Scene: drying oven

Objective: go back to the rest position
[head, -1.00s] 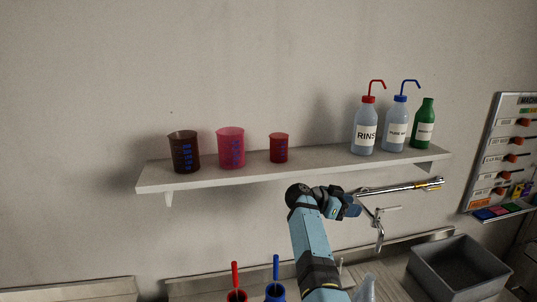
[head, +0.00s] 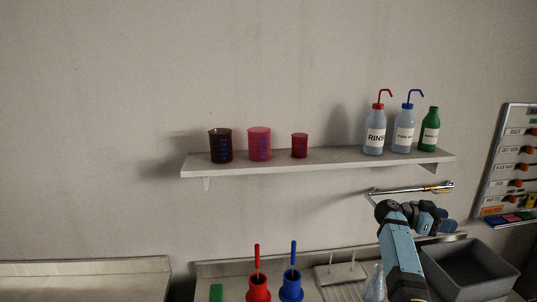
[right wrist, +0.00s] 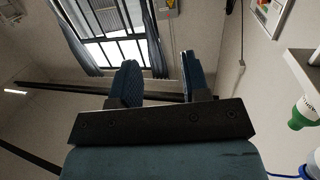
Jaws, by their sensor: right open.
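My right arm rises from the lower right of the head view, and its right gripper (head: 449,226) points to the right, below the right end of the shelf. The right wrist view shows the right gripper (right wrist: 158,78) with its two dark blue fingers apart and nothing between them. Beyond the fingers are a window and bare wall. My left gripper is not in the head view.
A wall shelf (head: 320,162) holds several beakers and bottles. A label board (head: 508,160) hangs at right. The wall above the shelf is clear.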

